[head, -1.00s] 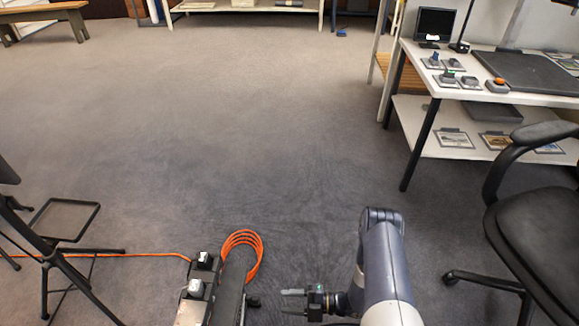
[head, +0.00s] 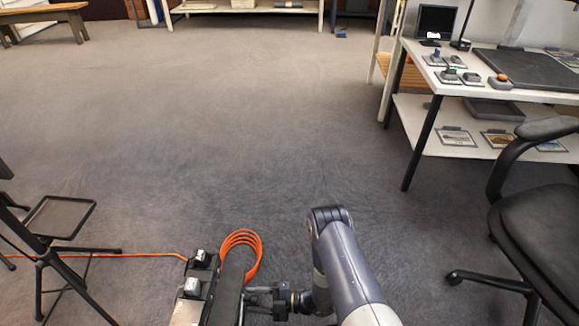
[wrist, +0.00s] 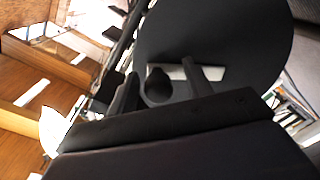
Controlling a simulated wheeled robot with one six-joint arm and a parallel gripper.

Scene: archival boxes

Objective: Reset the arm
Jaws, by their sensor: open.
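My gripper (head: 258,299) is at the bottom of the head view, left of my grey-blue forearm, beside a dark upright post. It is open, and I see nothing held in it. My arm is bent, with its elbow pointing away over the carpet. In the wrist view my gripper (wrist: 158,85) shows as dark fingers set apart in front of a large black rounded surface. Dark parts in front hide some of the fingers.
A black office chair (head: 545,235) and a white workbench (head: 450,75) stand at right. A black stand (head: 60,217) is at left. The carpet (head: 250,120) ahead is clear.

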